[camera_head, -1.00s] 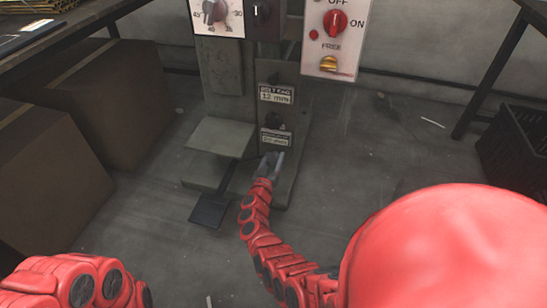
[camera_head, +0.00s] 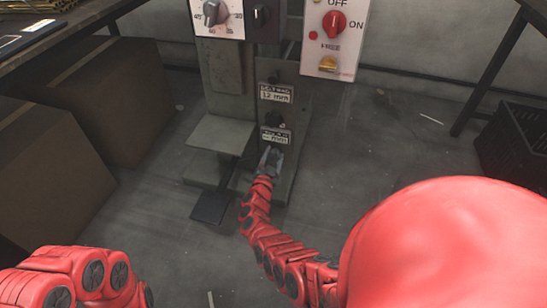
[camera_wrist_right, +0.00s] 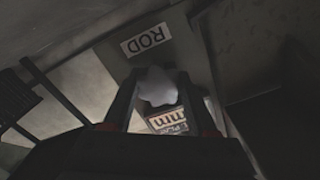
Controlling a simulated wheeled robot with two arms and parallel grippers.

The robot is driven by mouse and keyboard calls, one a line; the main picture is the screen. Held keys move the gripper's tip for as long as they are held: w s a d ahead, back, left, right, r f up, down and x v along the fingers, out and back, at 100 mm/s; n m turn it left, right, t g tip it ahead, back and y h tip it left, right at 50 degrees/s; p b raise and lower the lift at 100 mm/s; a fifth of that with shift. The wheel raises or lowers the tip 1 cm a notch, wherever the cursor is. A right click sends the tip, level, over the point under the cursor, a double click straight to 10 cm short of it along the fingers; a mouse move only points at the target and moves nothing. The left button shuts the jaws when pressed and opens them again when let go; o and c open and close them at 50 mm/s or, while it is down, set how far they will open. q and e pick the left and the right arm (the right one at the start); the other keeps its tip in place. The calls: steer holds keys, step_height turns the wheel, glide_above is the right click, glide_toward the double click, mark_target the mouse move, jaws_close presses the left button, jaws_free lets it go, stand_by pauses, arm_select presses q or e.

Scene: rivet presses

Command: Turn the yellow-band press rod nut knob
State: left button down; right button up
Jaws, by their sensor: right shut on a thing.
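My right gripper (camera_head: 269,158) is at the lower front panel of the grey press (camera_head: 232,110), just below the lower label plate (camera_head: 275,136). In the right wrist view a pale, rounded knob (camera_wrist_right: 157,85) sits between the two fingers (camera_wrist_right: 157,98), and the gripper is shut on it. A plate reading "ROD" (camera_wrist_right: 146,40) shows beyond the knob, and another label (camera_wrist_right: 167,121) is partly covered by it. In the head view my gripper hides this knob. No yellow band can be made out. Only red links of my left arm show at the lower left; its gripper is out of view.
Two dark knobs (camera_head: 274,119) (camera_head: 274,77) are on the panel above my gripper. A dial box (camera_head: 217,18) and a red-knob switch panel (camera_head: 333,40) are higher up. Brown boxes (camera_head: 107,98) stand left, a black crate (camera_head: 515,142) right. A pedal (camera_head: 212,207) lies in front.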

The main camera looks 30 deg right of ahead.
steer(key=shift+f+m+b, duration=0.1)
steer(key=shift+m+b, duration=0.2)
steer(key=shift+m, duration=0.7)
steer(key=m+b, duration=0.1)
steer(key=m, duration=0.1)
steer(key=shift+f+m, duration=0.1)
steer(key=shift+m, duration=0.2)
arm_select(q)
steer(key=shift+h, duration=0.5)
steer(key=shift+s+a+f+b, duration=0.2)
steer(key=shift+s+f+b, duration=0.1)
steer(key=shift+f, duration=0.5)
steer(key=shift+s+a+f+b, duration=0.25)
steer(key=shift+s+f+b, duration=0.1)
steer(key=shift+f, duration=0.45)
steer(key=shift+s+a+f+b, duration=0.2)
steer(key=shift+s+f+b, duration=0.1)
steer(key=shift+f, duration=0.5)
arm_select(e)
steer(key=shift+d+m, duration=0.1)
steer(key=shift+m, duration=1.8)
arm_select(q)
steer(key=shift+g, duration=0.3)
arm_select(e)
steer(key=shift+r, duration=0.2)
steer(key=o, duration=1.4)
steer(key=shift+c, duration=0.2)
steer(key=shift+s, duration=0.1)
